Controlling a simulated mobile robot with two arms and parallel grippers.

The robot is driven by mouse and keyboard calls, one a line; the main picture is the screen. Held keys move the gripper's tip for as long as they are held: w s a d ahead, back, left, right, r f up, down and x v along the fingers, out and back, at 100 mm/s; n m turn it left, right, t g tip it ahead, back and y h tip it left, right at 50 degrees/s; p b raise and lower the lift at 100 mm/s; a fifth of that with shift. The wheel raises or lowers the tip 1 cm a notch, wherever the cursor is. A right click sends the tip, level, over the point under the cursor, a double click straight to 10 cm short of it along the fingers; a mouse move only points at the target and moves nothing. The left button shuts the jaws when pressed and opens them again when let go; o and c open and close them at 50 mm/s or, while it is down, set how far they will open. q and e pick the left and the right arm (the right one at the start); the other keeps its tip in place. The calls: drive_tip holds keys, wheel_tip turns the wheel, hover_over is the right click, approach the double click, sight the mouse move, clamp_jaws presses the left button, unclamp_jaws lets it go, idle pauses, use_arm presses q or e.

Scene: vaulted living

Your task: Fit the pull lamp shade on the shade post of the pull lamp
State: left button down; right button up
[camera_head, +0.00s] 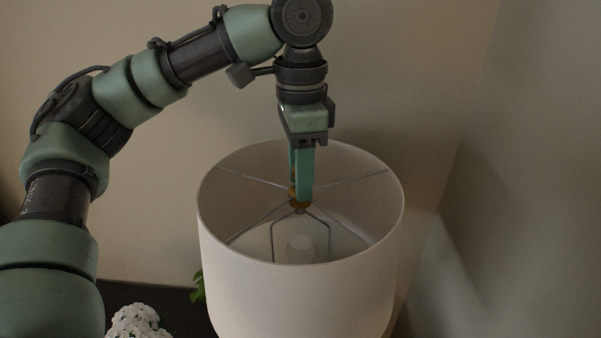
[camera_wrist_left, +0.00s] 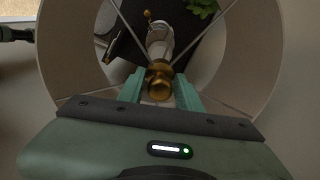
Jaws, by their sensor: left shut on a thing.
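The pull lamp shade (camera_head: 300,290) is a large white drum, open at the top and roughly upright. Thin spokes run from its rim to a brass hub. My left gripper (camera_head: 301,197) points straight down into the shade, shut on the brass knob (camera_wrist_left: 159,78) at that hub. Below the hub, a wire frame (camera_head: 273,240) and a pale bulb (camera_head: 299,246) of the pull lamp show inside the shade. In the left wrist view the white lamp part (camera_wrist_left: 160,38) lies beneath the knob, nearly in line. Whether the hub touches the shade post is hidden.
White flowers (camera_head: 138,322) stand at the lower left, close to the shade. Green leaves (camera_wrist_left: 203,7) show beside the shade. A dark tabletop (camera_head: 165,298) lies below. Walls rise behind and to the right; the air above the shade is clear apart from my arm.

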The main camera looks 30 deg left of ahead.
use_arm(q)
drive_tip(key=shift+f, duration=0.45)
idle(0.4)
drive_tip(key=c, duration=0.9)
unclamp_jaws()
wheel_tip(320, 180, up, 8)
drive_tip(key=shift+f+p, duration=0.1)
drive_tip(key=shift+p, duration=0.4)
drive_tip(key=shift+f, duration=0.1)
